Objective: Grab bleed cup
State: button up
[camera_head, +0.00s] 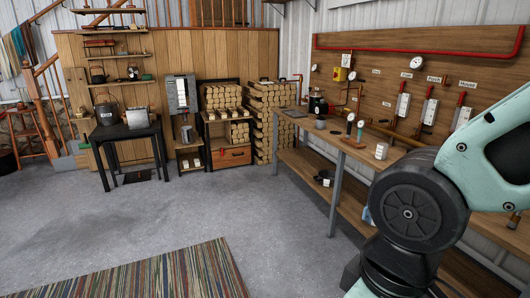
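A small grey cup-like vessel (320,124) stands upright on the wooden workbench (354,151) at the right, near its far end. It may be the bleed cup, but it is too small to be sure. My arm fills the right side of the view and hides the near part of the bench. My gripper is out of view, so its state does not show.
Gauges, bottles and a small pale box (381,151) stand on the bench. Red pipes and valves line the wall board (375,62) behind it. A black table (126,131) and stacked firewood (270,120) stand at the back. The grey floor (250,215) is open beside a striped rug (165,278).

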aim_at(381, 153)
jog(key=i+j, duration=0.1)
jog(key=i, duration=0.55)
jog(key=i+j+u, duration=0.1)
jog(key=i, duration=0.55)
jog(key=i+l+z, duration=0.15)
jog(key=i+z, duration=0.8)
jog(key=i+j+z, duration=0.1)
jog(key=i+z, duration=0.55)
jog(key=z, duration=0.25)
